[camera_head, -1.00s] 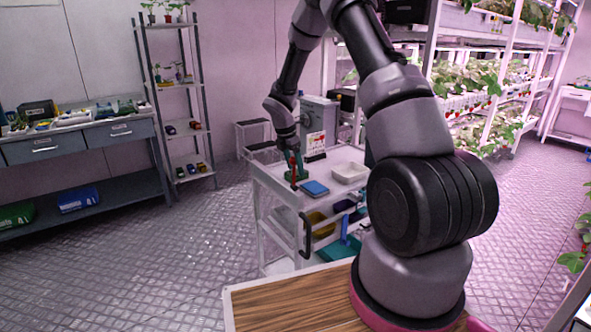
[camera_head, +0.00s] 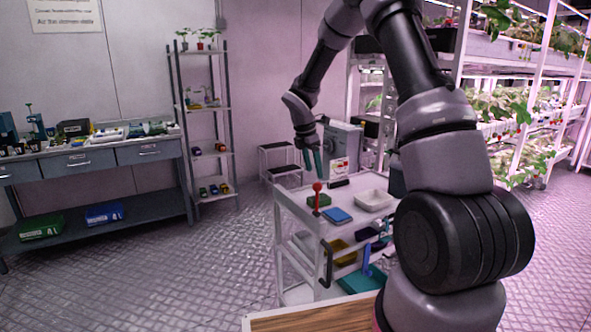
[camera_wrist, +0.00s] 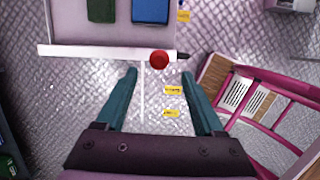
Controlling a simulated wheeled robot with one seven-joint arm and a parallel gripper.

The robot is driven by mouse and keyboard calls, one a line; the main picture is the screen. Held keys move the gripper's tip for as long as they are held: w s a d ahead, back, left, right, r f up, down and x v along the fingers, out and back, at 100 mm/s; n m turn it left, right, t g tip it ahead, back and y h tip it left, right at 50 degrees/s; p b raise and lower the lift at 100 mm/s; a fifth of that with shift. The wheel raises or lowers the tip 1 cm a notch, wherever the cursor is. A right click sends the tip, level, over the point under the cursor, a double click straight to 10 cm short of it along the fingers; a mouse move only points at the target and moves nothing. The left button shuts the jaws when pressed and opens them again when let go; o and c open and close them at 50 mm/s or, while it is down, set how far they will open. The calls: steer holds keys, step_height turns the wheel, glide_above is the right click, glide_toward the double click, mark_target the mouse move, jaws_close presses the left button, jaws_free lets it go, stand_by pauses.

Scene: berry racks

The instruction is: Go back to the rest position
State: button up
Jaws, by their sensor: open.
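My gripper (camera_head: 314,162) is raised above the near left part of the white cart (camera_head: 290,203) in the head view. Its teal fingers are open and empty, also in the wrist view (camera_wrist: 159,75). A red ball-topped stick (camera_head: 317,196) stands upright at the cart's near left edge. In the wrist view its red top (camera_wrist: 159,60) shows just beyond the fingertips, apart from them. On the cart lie a green block (camera_head: 321,201) and a blue block (camera_head: 338,215).
A white tray (camera_head: 374,200) and a grey machine (camera_head: 343,140) stand on the cart. A dark handle (camera_head: 327,265) juts from its near side. A workbench (camera_head: 100,160) and a small shelf (camera_head: 208,108) stand left, plant racks (camera_head: 500,130) right. The left floor is free.

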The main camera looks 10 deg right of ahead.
steer(key=s+r+m+t+y, duration=0.1)
steer(key=s+r+m, duration=0.55)
steer(key=r, duration=0.25)
steer(key=s+r+m+t, duration=0.1)
steer(key=s+r+m, duration=0.4)
steer(key=s+r, duration=0.3)
steer(key=s+r+m+t+y, duration=0.1)
steer(key=s+r+m+t, duration=0.1)
steer(key=s+r+m, duration=0.2)
steer(key=s+a+r+m+t+y, duration=0.1)
steer(key=s+r+m, duration=0.3)
steer(key=s+m, duration=0.6)
steer(key=s+t+y, duration=0.1)
steer(key=s, duration=0.2)
steer(key=shift+s+y, duration=0.3)
steer(key=shift+s, duration=0.1)
